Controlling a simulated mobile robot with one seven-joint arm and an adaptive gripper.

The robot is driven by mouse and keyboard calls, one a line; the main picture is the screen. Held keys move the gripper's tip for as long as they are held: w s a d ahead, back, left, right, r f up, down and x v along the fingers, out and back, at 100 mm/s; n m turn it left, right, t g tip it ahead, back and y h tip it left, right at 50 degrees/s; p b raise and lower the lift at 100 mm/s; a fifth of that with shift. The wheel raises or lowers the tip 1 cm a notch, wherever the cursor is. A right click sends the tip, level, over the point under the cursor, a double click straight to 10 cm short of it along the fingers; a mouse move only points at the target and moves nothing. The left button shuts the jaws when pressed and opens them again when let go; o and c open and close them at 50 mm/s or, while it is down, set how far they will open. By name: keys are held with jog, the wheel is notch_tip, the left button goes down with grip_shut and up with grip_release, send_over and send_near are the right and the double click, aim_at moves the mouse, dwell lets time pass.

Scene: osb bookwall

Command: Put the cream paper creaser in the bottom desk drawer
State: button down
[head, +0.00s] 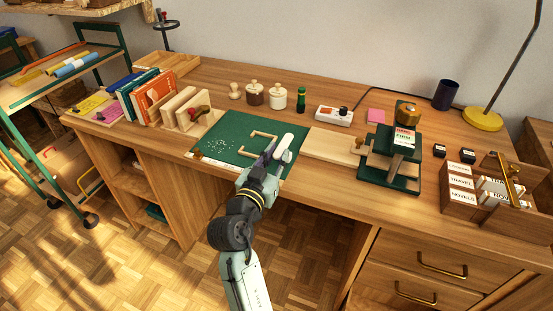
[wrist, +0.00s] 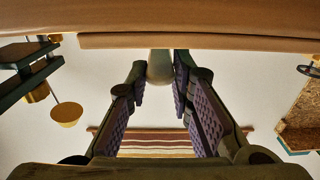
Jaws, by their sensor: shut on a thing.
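The cream paper creaser (head: 286,148) is a pale, smooth, elongated piece in the head view, above the right part of the green cutting mat. My gripper (head: 271,152) is shut on it. In the wrist view the rounded cream end of the creaser (wrist: 160,67) shows between the purple-padded fingertips of my gripper (wrist: 160,80); the rest is hidden. The bottom desk drawer (head: 375,283) is at the lower right of the head view, below another drawer (head: 400,252). Both look shut, each with a brass handle; the lowest part is cut off by the frame.
The cutting mat (head: 222,151) bears a wooden frame piece (head: 258,135). Books (head: 150,95) and jars stand behind. Floor is clear before the desk's left part.

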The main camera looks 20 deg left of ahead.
jog(key=shift+f, duration=0.6)
jog(key=shift+f, duration=0.2)
jog(key=c, duration=1.4)
grip_release()
jog(key=shift+r, duration=0.1)
